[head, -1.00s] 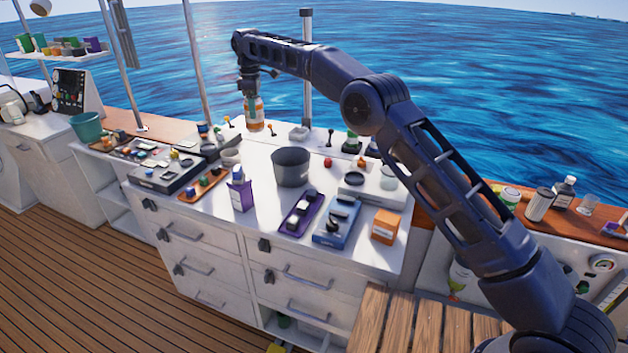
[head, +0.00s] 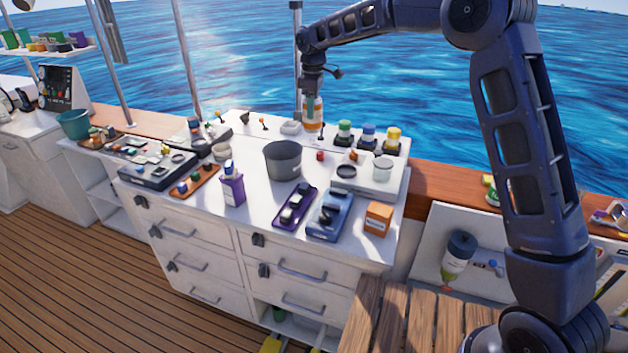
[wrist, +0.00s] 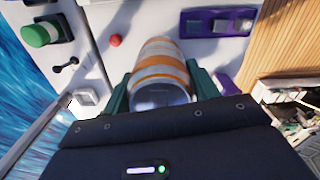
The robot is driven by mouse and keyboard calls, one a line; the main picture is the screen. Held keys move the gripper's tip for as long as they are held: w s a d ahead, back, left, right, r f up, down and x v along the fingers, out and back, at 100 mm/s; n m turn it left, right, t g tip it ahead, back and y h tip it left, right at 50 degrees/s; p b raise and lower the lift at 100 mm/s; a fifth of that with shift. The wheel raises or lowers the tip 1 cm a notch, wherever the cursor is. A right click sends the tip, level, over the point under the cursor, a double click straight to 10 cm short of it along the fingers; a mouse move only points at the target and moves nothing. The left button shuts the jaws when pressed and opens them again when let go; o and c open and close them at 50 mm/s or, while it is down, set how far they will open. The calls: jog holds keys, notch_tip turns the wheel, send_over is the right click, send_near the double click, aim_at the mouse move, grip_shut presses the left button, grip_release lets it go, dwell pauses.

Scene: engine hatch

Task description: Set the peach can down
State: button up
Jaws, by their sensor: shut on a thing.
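The peach can (head: 312,113) is orange with a pale band and hangs upright below my gripper (head: 312,97), at the back of the white counter (head: 245,232). In the wrist view the can (wrist: 160,72) sits between the two green fingers of my gripper (wrist: 160,92), which are shut on it. The can appears to be above the counter's raised back ledge; whether its base touches anything cannot be told.
A grey pot (head: 283,161) stands in front of the can. A red ball (head: 320,156) lies close by. Green, blue and yellow-capped jars (head: 368,136) stand to the right. A purple tray (head: 295,207), a blue box (head: 328,218) and an orange box (head: 378,218) line the front right.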

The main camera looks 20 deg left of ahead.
aim_at(315, 129)
jog(key=shift+d+f, duration=0.15)
jog(key=shift+d, duration=0.1)
notch_tip(315, 129, down, 20)
jog(key=shift+r, duration=0.1)
dwell(0.4)
jog(key=o, duration=1.2)
notch_tip(315, 129, up, 12)
